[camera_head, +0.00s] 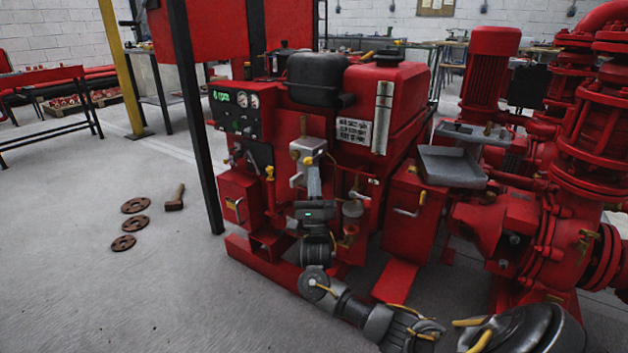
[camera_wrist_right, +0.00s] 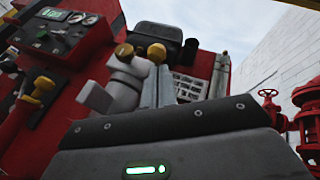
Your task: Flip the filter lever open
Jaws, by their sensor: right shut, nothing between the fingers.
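A pale grey filter housing (camera_head: 298,178) with brass-yellow knobs is on the front of the red pumpset. In the right wrist view the grey housing (camera_wrist_right: 122,85) has a rounded arm sticking out to the lower left. One brass knob (camera_wrist_right: 123,51) is on its top and another knob (camera_wrist_right: 156,53) is just to the right. I cannot tell for sure which part is the lever. My right gripper (camera_head: 314,170) points up beside the housing, with its fingers (camera_wrist_right: 158,84) shut and empty, close below the right-hand knob. Whether they touch it is unclear. My left gripper is out of view.
A control panel (camera_head: 236,117) with gauges is left of the housing. A yellow-handled valve (camera_head: 270,174) stands between them. A glass bowl (camera_head: 352,209) hangs to the right, beside red boxes. A black post (camera_head: 195,110) rises at the left.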

